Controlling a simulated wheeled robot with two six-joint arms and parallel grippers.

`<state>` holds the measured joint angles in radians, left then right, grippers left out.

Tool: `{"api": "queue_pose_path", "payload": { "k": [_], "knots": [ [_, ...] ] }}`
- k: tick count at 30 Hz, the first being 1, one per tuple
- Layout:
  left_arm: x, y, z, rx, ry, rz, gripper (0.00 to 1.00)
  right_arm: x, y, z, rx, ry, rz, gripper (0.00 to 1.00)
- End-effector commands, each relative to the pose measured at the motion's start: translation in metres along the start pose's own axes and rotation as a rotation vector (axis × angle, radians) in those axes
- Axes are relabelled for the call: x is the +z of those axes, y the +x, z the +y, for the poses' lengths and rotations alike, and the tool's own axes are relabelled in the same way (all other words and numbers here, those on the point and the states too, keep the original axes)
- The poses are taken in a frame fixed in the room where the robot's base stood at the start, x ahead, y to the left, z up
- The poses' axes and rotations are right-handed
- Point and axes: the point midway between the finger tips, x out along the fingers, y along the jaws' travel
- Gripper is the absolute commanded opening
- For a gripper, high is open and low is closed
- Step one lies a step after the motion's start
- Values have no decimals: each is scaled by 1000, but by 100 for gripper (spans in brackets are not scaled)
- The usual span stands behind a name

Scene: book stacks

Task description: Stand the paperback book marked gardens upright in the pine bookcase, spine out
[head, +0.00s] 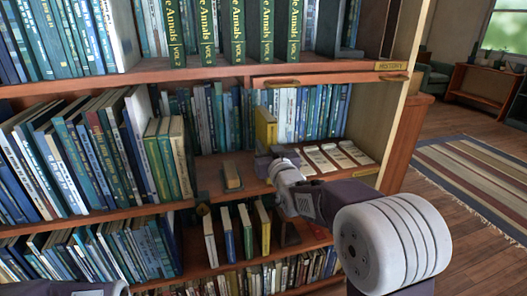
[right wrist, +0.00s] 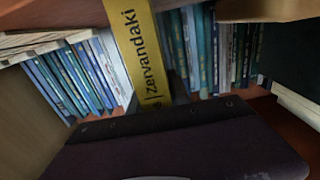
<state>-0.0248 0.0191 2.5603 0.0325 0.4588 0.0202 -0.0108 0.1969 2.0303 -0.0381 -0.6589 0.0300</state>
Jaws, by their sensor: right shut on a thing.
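A yellow book (head: 266,128) stands upright on the right-hand shelf of the wooden bookcase (head: 315,70). In the right wrist view its yellow spine (right wrist: 139,50) faces me and reads "Zervandaki" after a letter that looks like "s"; the rest of the lettering is hidden. My right gripper (head: 272,160) reaches into this shelf and is shut on the lower part of the yellow book. Its dark body hides the book's foot and the fingertips, so I cannot see whether the book touches the shelf board. My left gripper is out of view.
Blue and green books (head: 205,115) stand behind and left of the yellow book, and more (head: 312,112) to its right. A small brown object (head: 232,176) lies left of my gripper. Boards close above and below.

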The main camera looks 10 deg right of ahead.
Motion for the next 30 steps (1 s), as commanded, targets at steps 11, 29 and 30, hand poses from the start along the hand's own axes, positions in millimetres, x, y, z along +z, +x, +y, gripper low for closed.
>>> {"api": "queue_pose_path", "payload": {
  "k": [11,29,30],
  "knots": [
    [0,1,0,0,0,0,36,2,0,0,0,0,-3,35],
    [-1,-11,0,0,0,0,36,-4,-34,0,0,0,-3,45],
    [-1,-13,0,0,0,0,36,-5,-44,0,0,0,-1,45]
  ]
}}
